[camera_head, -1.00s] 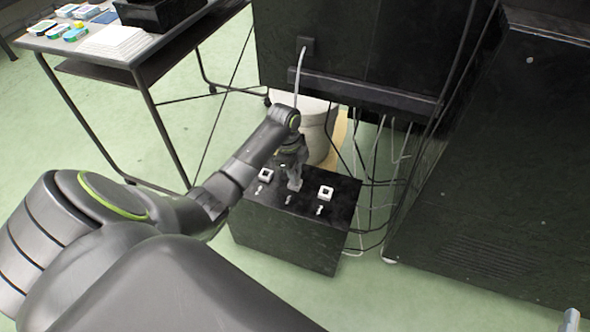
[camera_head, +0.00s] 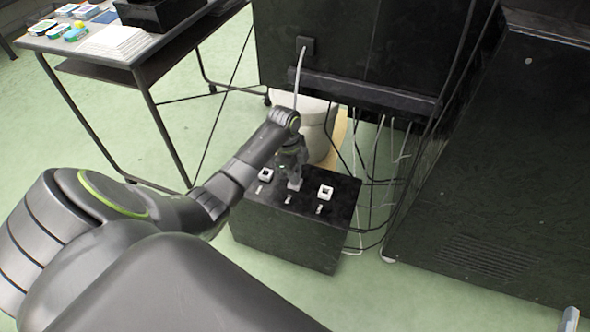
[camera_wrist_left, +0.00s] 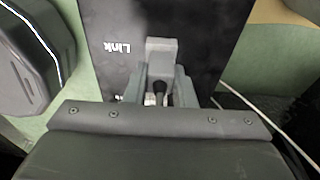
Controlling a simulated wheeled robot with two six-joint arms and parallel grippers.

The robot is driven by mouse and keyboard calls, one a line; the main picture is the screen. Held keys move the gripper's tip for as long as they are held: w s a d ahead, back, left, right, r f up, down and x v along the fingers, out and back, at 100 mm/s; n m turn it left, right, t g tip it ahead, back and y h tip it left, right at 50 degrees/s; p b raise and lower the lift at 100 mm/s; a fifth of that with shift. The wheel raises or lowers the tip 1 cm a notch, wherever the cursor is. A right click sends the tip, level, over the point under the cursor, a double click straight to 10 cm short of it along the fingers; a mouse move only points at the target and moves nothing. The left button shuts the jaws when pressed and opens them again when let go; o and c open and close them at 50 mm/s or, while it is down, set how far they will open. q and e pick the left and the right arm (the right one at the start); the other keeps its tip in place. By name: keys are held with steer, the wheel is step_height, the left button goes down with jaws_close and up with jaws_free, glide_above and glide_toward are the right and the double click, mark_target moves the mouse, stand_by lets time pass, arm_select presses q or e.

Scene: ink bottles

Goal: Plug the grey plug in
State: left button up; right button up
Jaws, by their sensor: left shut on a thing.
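The grey plug (camera_head: 295,184) is between the fingers of my left gripper (camera_head: 292,176), at the middle position on top of the black box (camera_head: 290,238). In the left wrist view my left gripper (camera_wrist_left: 161,82) is shut on the grey plug (camera_wrist_left: 161,46), with a dark cord end between the fingers. The plug hides the middle socket, so I cannot tell how deep it sits. A white square socket (camera_head: 266,174) is to the left and another white socket (camera_head: 326,191) to the right.
Small white labels lie in front of the sockets; one reads "Link" (camera_wrist_left: 118,48). Dark cabinets (camera_head: 480,160) stand behind and to the right, with hanging cables (camera_head: 372,175) beside the box. A table (camera_head: 70,45) stands at the back left.

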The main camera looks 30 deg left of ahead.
arm_select(q)
steer(key=shift+f+p, duration=0.1)
steer(key=shift+p, duration=0.3)
stand_by(0.6)
steer(key=o, duration=1)
steer(key=shift+c, duration=0.2)
steer(key=shift+o, duration=0.2)
steer(key=o, duration=0.4)
steer(key=shift+r+p, duration=4.05)
steer(key=shift+p, duration=0.55)
